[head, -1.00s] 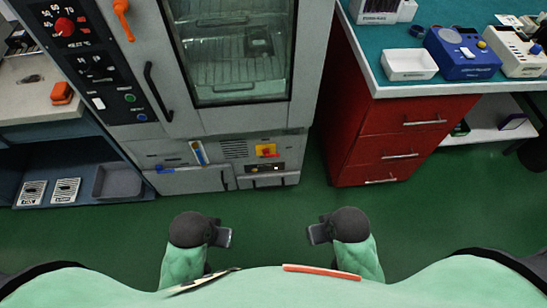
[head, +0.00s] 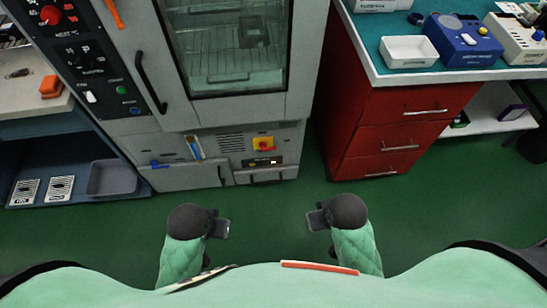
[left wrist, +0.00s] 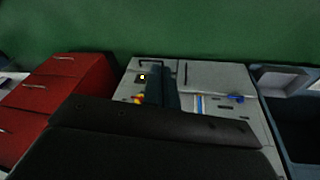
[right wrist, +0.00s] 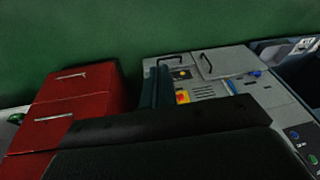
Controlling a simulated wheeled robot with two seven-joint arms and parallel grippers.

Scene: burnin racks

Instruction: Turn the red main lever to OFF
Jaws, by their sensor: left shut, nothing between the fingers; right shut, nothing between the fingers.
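The red main lever (head: 263,143) sits on a yellow plate on the lower front panel of the grey oven cabinet (head: 225,125). In the head view its red handle looks roughly level, but it is too small to be sure of its setting. It shows partly in the left wrist view (left wrist: 138,98), beside my gripper, and in the right wrist view (right wrist: 183,97). My left gripper (head: 223,228) and right gripper (head: 316,221) are both shut and empty. Both hang over the floor in front of the cabinet, well apart from the lever.
A red drawer unit (head: 398,127) stands right of the cabinet, under a bench with a white tray (head: 408,50) and a blue device (head: 463,45). A dark shelf with a grey bin (head: 112,178) is at left. Green floor (head: 265,205) is clear ahead.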

